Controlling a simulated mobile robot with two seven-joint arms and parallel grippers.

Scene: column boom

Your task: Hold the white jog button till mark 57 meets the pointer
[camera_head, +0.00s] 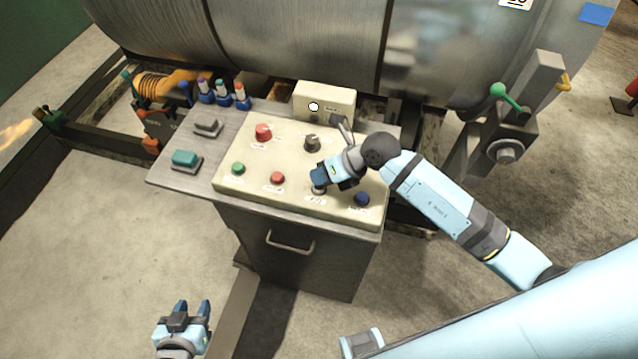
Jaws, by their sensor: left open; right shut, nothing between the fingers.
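The cream control panel (250,190) stands on a grey cabinet below a large metal drum (300,35). My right gripper (318,180) is shut and empty, with its fingertips pointing down over the front row of buttons. The white jog button (319,190) is mostly hidden under the fingertips; I cannot tell whether it is pressed. A white number plate (515,3) on the drum is cut off by the top edge, and its number cannot be read. I cannot make out the pointer. My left gripper (193,309) is open and empty, low at the left, away from the panel.
On the panel are a green button (238,168), a red button (277,178), a blue button (362,199), a larger red button (263,132) and a black knob (312,143). A small box (340,102) behind has a white lamp. A green-knobbed lever (505,94) stands right.

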